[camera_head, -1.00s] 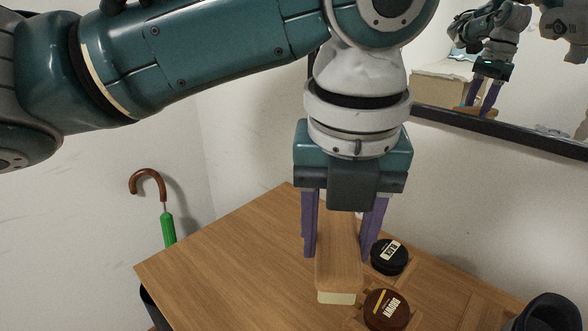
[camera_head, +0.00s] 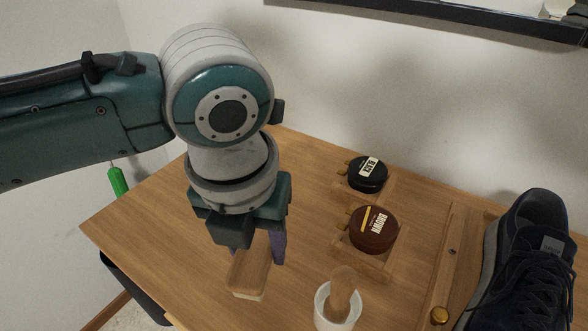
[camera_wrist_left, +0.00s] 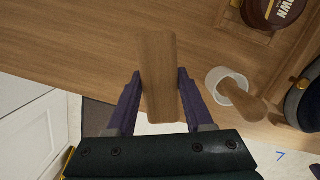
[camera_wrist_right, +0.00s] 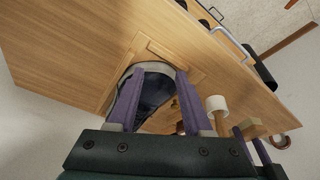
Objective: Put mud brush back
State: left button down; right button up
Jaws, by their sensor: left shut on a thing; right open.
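A wooden-backed brush with pale bristles (camera_head: 250,277) is held by my left gripper (camera_head: 256,258), whose purple fingers are on either side of it. In the left wrist view the brush (camera_wrist_left: 158,75) lies lengthwise between the fingers. It is low over the bare front-left part of the table; I cannot tell whether its bristles touch. A white cup (camera_head: 323,318) with a wooden handle (camera_head: 343,282) sticking out stands to the right of it. My right gripper (camera_wrist_right: 159,71) is out of the head view; in its wrist view its fingers are apart, with the shoe beyond them.
The wooden table (camera_head: 160,205) is bare at the left and back. A black tin (camera_head: 368,175) and a brown tin (camera_head: 373,230) sit in wooden holders. A dark blue shoe (camera_head: 525,265) stands at the right. A gold knob (camera_head: 439,315) is near the front.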

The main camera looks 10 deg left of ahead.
aim_at(259, 265)
pick_arm(q)
jog(key=shift+f+b, duration=0.45)
jog(key=shift+f, duration=1.65)
jog(key=shift+f, duration=0.1)
jog(key=shift+c, duration=1.4)
grip_release()
